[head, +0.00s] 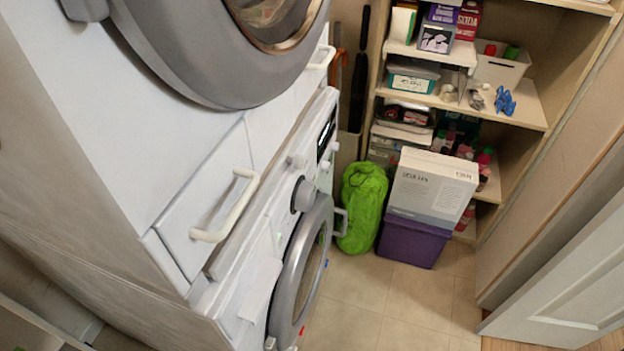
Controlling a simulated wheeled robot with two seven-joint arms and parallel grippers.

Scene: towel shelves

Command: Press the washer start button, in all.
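The white front-loading washer (262,236) stands low at the left, under a second machine, and is seen steeply from above. Its control panel has a large grey dial (303,195), a dark display (327,138) and small round controls (297,161). I cannot tell which control is the start button. The washer's round grey door (292,277) is below the panel, with small red and blue marks at its rim. Neither gripper is in view.
The upper machine's round door (210,60) and a drawer handle (226,207) jut out above the washer. A green bag (362,205), a purple bin (412,241) with a white box (432,185) and filled shelves (520,105) stand behind. The tiled floor (385,310) in front is clear.

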